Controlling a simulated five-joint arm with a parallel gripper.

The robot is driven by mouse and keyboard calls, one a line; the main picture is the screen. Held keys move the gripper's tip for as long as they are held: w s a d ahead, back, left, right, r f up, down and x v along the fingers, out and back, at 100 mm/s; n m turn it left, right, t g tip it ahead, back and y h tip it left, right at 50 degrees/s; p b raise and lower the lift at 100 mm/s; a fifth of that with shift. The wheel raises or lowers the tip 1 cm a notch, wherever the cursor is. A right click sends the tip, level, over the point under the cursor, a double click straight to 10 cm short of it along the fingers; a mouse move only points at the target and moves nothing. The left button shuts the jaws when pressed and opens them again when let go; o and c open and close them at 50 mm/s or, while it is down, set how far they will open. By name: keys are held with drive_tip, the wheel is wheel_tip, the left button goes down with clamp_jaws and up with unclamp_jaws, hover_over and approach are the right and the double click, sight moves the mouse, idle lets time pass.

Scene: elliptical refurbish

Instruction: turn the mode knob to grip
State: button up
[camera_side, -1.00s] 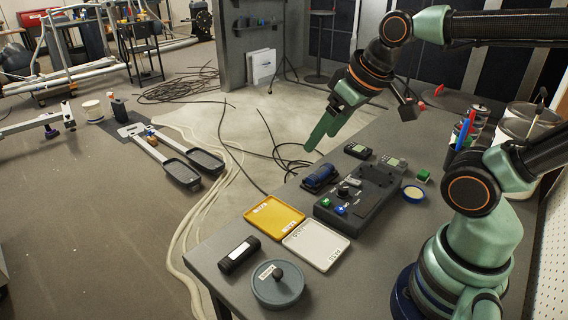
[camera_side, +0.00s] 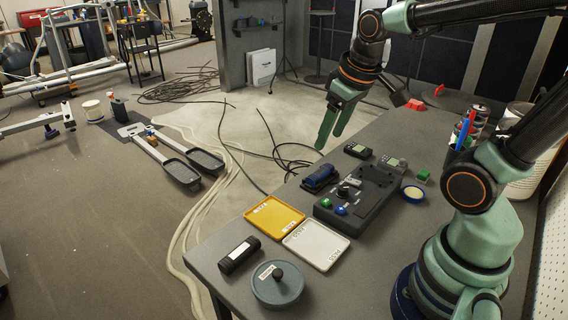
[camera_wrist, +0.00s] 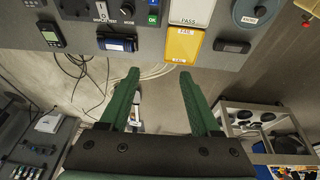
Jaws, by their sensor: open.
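The dark control box (camera_side: 362,205) lies on the table with a black knob (camera_side: 343,191), which I take as the mode knob, beside green and blue buttons. The knob's setting and any grip label are too small to read. My gripper (camera_side: 331,143) hangs in the air above the table's far edge, fingers down, apart from the box. In the wrist view its green fingers (camera_wrist: 160,74) are spread with nothing between them.
A blue device (camera_side: 319,178) lies beside the box. Small meters (camera_side: 357,151) and a tape roll (camera_side: 413,194) are behind and right.

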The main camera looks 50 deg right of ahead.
sight(343, 187)
drive_tip(key=d+f+g, duration=0.4)
drive_tip(key=d+f, duration=0.2)
drive_tip(key=d, duration=0.3)
drive_tip(key=shift+y, duration=0.3)
drive_tip(key=f, duration=1.2)
drive_tip(key=shift+w+f, duration=0.1)
drive_tip(key=shift+w, duration=0.1)
clamp_jaws()
